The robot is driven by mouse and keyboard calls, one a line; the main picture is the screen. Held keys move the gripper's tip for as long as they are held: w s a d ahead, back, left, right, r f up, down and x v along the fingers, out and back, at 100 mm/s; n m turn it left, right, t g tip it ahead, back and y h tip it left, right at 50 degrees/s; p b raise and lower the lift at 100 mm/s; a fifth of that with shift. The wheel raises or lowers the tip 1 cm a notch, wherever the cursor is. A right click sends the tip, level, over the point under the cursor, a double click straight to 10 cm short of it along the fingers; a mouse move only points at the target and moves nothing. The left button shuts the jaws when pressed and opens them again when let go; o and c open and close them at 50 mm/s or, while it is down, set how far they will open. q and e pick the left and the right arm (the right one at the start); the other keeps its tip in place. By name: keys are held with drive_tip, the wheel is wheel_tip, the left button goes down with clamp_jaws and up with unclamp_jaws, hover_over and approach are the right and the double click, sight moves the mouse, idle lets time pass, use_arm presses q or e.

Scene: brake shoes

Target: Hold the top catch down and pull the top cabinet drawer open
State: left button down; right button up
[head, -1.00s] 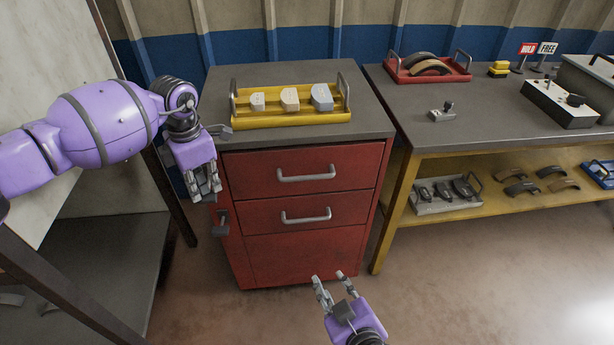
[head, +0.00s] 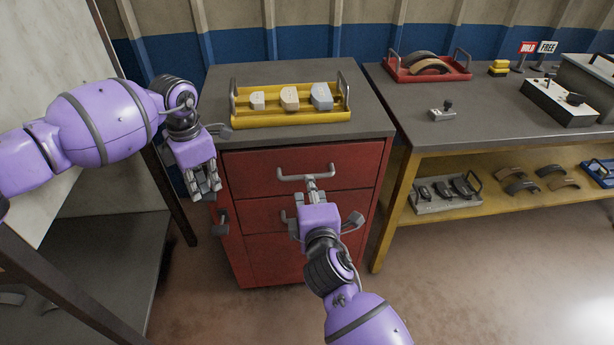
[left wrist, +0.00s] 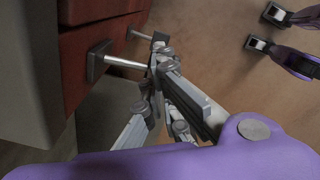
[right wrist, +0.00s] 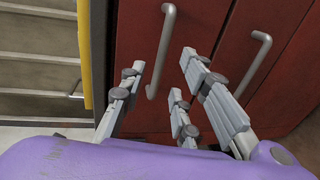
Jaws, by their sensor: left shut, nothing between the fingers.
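The red cabinet (head: 262,262) has a top drawer (head: 250,172) with a grey bar handle (head: 290,178). My left gripper (head: 208,194) is shut, at the cabinet's left front edge. In the left wrist view its fingers (left wrist: 158,62) are at the outer end of a metal catch rod (left wrist: 125,64); contact is unclear. The head view hides this catch behind the gripper. A lower catch (head: 221,222) is visible below. My right gripper (head: 312,182) is at the top handle. In the right wrist view its fingers (right wrist: 162,72) are spread on either side of the handle (right wrist: 167,22).
A yellow tray (head: 250,120) with three pale blocks stands on the cabinet. The second drawer's handle (right wrist: 258,62) is beside the right fingers. A workbench (head: 500,125) stands close on the right and a dark table frame on the left. Floor in front is clear.

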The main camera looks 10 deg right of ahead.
drive_tip(key=x, duration=0.6)
drive_tip(key=shift+w+f, duration=0.1)
drive_tip(key=shift+w, duration=0.25)
clamp_jaws()
